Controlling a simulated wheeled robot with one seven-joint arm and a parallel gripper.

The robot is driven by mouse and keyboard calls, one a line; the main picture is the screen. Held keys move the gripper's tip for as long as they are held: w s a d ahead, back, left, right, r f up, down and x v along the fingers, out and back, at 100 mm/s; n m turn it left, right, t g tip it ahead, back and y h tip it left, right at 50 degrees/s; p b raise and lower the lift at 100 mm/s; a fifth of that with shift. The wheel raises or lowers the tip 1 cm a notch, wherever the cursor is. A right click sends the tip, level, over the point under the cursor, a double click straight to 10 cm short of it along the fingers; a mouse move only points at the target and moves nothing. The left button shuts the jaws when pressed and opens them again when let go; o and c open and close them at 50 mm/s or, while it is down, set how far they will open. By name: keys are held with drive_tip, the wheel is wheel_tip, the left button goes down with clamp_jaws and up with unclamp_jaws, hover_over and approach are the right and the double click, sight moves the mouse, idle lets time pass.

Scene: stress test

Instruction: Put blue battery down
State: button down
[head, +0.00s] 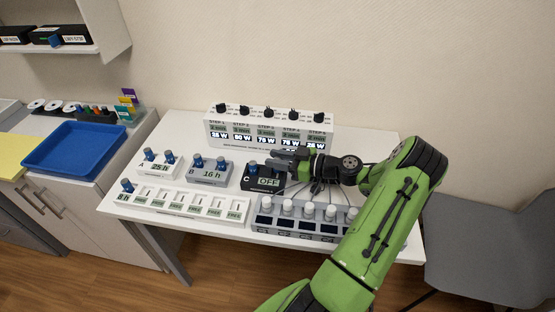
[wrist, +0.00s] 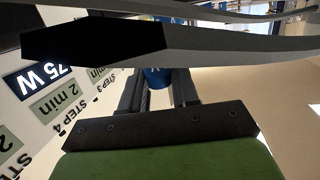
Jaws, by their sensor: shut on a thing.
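My gripper (head: 275,159) reaches in from the right, low over the black box marked C and OFF (head: 262,177). It is shut on a blue battery (wrist: 157,78), which shows between the fingers in the wrist view. In the head view another blue battery (head: 252,165) stands in box C, just left of my fingertips. Two blue batteries (head: 197,160) stand in the grey box B, marked 16 h (head: 208,177). More stand in the white box A, marked 25 h (head: 160,168). One blue battery (head: 127,185) stands at the left end of the white slotted rack (head: 185,204).
A white panel with step labels and black knobs (head: 268,129) stands behind box C. A grey unit with several white knobs (head: 300,218) is in front, under my arm. A blue tray (head: 75,148) lies on the left counter. The white table (head: 180,122) has free room at its back left.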

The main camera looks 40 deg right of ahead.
drive_tip(key=shift+f+b, duration=0.4)
drive_tip(key=shift+f, duration=0.05)
drive_tip(key=shift+f+b, duration=0.2)
drive_tip(key=shift+b, duration=0.15)
drive_tip(key=c, duration=0.8)
unclamp_jaws()
drive_tip(key=shift+c, duration=0.2)
